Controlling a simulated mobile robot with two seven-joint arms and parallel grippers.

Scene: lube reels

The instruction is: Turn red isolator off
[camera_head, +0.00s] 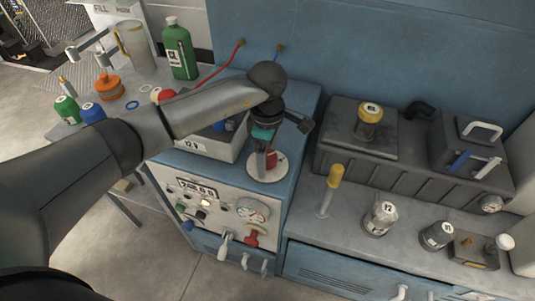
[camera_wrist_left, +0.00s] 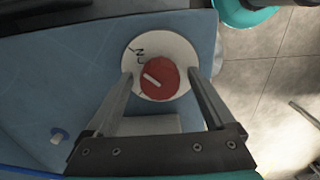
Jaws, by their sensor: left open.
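The red isolator knob (camera_wrist_left: 160,78) sits on a round white plate (camera_wrist_left: 136,50) on top of the blue cabinet. A white line on the knob slants toward the upper left in the left wrist view. Dark lettering on the plate is only partly readable. In the head view the knob (camera_head: 271,159) is partly hidden by my left gripper (camera_head: 265,168), which points down over the plate. The left gripper (camera_wrist_left: 160,74) is open, with one finger on each side of the knob. I see gaps between fingers and knob; their height is hard to judge. My right gripper is out of view.
The cabinet front carries a gauge (camera_head: 252,211), a red handle (camera_head: 252,237) and several small knobs. A grey box (camera_head: 215,143) stands left of the plate. A yellow-topped lever (camera_head: 332,187) and jars stand on the bench to the right.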

